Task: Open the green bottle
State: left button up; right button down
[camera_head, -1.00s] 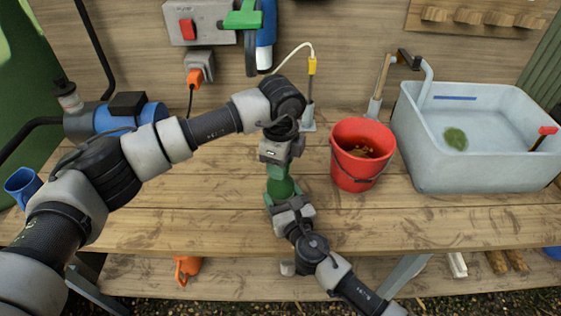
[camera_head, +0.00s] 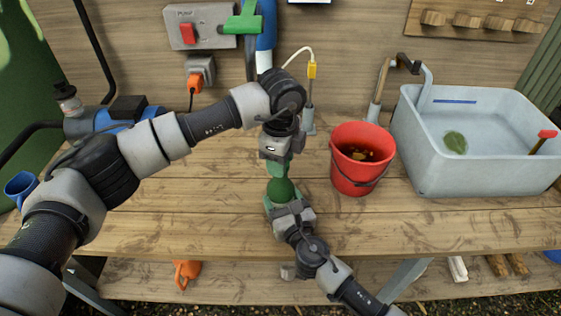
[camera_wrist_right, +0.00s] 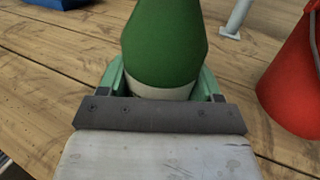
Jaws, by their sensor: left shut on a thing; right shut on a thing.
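The green bottle (camera_head: 281,188) stands upright on the wooden table, left of the red bucket. In the right wrist view its green body (camera_wrist_right: 165,45) fills the top middle, with a pale band below. My right gripper (camera_head: 283,207) is shut around the bottle's lower body from the front; its green fingers (camera_wrist_right: 160,82) lie on either side. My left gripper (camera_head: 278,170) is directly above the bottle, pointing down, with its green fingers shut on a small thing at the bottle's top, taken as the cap. The cap is hidden by the fingers, and any gap to the bottle is unclear.
The red bucket (camera_head: 345,185) stands close on the right and shows in the right wrist view (camera_wrist_right: 290,85). A grey water basin (camera_head: 440,175) is farther right. A blue pump (camera_head: 130,112) is at the back left. The front left of the table (camera_head: 170,220) is clear.

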pick_arm(q)
jog(key=shift+r, duration=0.1)
pick_arm(e)
jog(key=shift+f, duration=0.1)
pick_arm(q)
jog(key=shift+r, duration=1.95)
pick_arm(e)
jog(key=shift+c, duration=0.6)
grip_release()
